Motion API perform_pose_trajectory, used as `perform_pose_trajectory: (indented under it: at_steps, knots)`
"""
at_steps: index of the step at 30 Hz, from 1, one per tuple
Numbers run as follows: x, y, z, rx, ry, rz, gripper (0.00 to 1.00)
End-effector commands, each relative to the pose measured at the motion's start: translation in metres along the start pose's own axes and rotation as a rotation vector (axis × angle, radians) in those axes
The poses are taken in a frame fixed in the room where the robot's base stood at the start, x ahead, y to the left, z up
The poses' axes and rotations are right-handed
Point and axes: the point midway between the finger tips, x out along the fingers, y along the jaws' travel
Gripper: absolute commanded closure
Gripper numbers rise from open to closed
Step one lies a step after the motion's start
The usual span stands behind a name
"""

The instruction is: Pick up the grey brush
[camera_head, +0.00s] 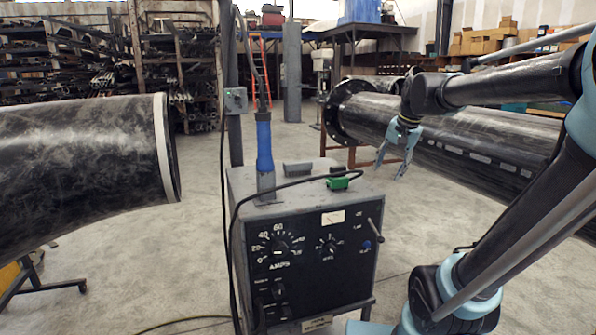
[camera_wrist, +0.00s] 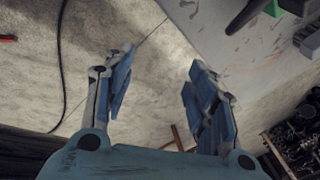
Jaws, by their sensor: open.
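The grey brush appears to be the small dark grey block (camera_head: 298,168) lying on top of the grey welding machine (camera_head: 225,185), left of a green object. Its details are too small to tell.
A large flanged pipe (camera_head: 450,135) lies behind my gripper. Another pipe (camera_head: 80,165) is at left.

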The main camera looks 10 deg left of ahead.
Motion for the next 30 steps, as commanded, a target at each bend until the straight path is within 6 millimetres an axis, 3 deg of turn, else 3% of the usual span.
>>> perform_pose_trajectory:
  at_steps: [1, 8, 18, 24, 30]
  knots:
    - [-0.006, -0.022, -0.005, 0.038, -0.033, -0.004, 0.48]
    - [-0.029, -0.111, -0.010, 0.259, -0.194, 0.017, 0.48]
    - [-0.052, -0.232, 0.004, 0.545, -0.397, 0.141, 0.48]
    - [-0.058, -0.271, 0.014, 0.639, -0.454, 0.209, 0.48]
    - [-0.052, -0.281, 0.023, 0.665, -0.470, 0.230, 0.48]
